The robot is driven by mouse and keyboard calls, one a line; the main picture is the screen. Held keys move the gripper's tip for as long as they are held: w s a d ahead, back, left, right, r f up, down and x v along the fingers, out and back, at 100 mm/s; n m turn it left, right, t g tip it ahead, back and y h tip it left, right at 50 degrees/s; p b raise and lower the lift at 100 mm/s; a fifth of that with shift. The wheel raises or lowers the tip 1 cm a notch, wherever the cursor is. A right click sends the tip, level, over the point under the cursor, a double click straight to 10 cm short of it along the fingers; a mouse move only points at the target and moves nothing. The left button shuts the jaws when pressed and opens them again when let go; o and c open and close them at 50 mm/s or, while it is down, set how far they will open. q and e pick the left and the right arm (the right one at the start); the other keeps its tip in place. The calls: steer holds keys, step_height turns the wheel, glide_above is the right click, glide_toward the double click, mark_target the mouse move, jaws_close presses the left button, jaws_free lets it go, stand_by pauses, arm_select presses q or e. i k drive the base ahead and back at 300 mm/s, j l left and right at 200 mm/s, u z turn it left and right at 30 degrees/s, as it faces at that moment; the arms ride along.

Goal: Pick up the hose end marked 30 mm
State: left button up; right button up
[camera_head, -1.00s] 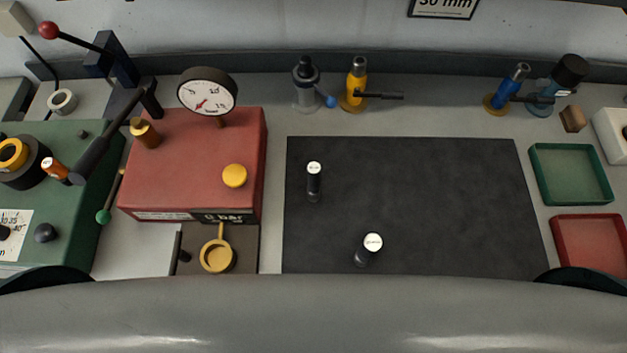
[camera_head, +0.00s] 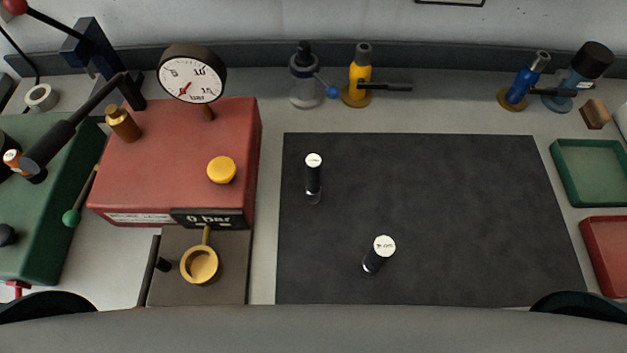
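Two short black hose ends with white round labels stand on the dark mat (camera_head: 430,200). The farther hose end (camera_head: 313,181) is near the mat's left edge. The nearer hose end (camera_head: 375,260) is toward the front middle of the mat. The print on both labels is too small to read, so I cannot tell which is marked 30 mm. Neither of my grippers shows in the head view.
A red box (camera_head: 180,165) with a gauge (camera_head: 192,80) and a "0 bar" plate stands left of the mat. Valves, one yellow (camera_head: 359,75) and one blue (camera_head: 522,82), stand behind it. A green tray (camera_head: 560,185) and a red tray (camera_head: 590,250) lie at right.

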mark_target(312, 162)
steer(key=k+z, duration=0.1)
steer(key=k, duration=0.55)
steer(key=z, duration=1.55)
steer(key=k, duration=1.1)
